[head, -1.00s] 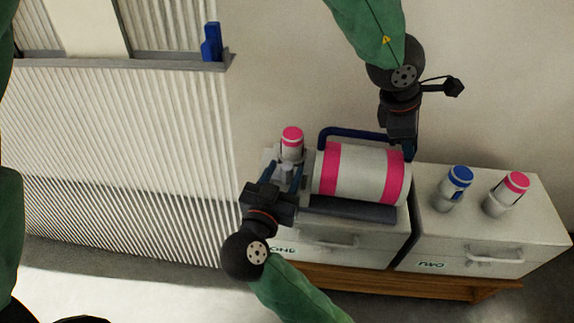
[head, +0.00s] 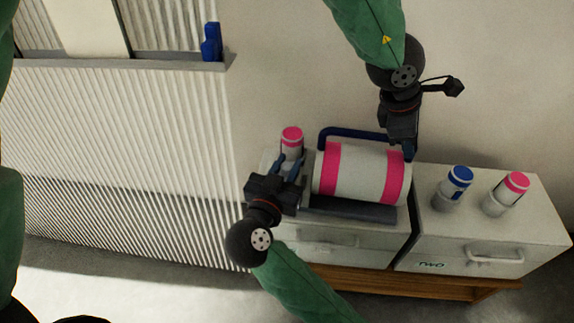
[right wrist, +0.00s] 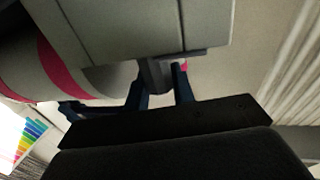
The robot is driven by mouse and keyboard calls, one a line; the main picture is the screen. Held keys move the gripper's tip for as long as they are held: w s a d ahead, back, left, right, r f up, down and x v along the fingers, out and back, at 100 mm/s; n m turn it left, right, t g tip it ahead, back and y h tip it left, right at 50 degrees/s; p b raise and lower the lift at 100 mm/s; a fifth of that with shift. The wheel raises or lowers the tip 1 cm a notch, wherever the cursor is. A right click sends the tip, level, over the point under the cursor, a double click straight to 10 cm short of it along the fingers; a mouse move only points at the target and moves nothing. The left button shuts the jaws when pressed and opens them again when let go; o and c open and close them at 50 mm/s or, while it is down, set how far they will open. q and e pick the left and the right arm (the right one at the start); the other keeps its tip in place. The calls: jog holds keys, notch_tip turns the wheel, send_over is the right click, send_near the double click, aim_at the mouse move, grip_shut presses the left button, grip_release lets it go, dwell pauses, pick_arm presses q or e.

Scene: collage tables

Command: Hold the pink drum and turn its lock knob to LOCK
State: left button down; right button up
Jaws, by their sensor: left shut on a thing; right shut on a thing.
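The pink drum (head: 365,172), white with two pink bands, lies on its side in a dark cradle on the left cabinet. It also shows in the right wrist view (right wrist: 22,68). My left gripper (head: 409,151) is shut on the drum's upper right rim. My right gripper (head: 288,166) is at the drum's left end. In the right wrist view its blue fingers (right wrist: 160,90) are shut on a grey knob (right wrist: 155,74) below a grey block. The fingers and arm hide the knob in the head view, and no LOCK mark is readable.
A pink-capped bottle (head: 291,139) stands close behind my right gripper. A blue-capped bottle (head: 455,187) and another pink-capped one (head: 508,192) stand on the right cabinet (head: 535,225). A ribbed wall panel (head: 120,150) fills the left.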

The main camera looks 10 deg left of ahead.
jog(key=shift+h, duration=0.5)
jog(key=shift+m+g+h, duration=1.3)
jog(key=shift+m+h, duration=0.8)
jog(key=shift+h, duration=0.4)
jog(key=o, duration=1)
jog(key=shift+c, duration=0.2)
jog(key=shift+n+y, duration=0.4)
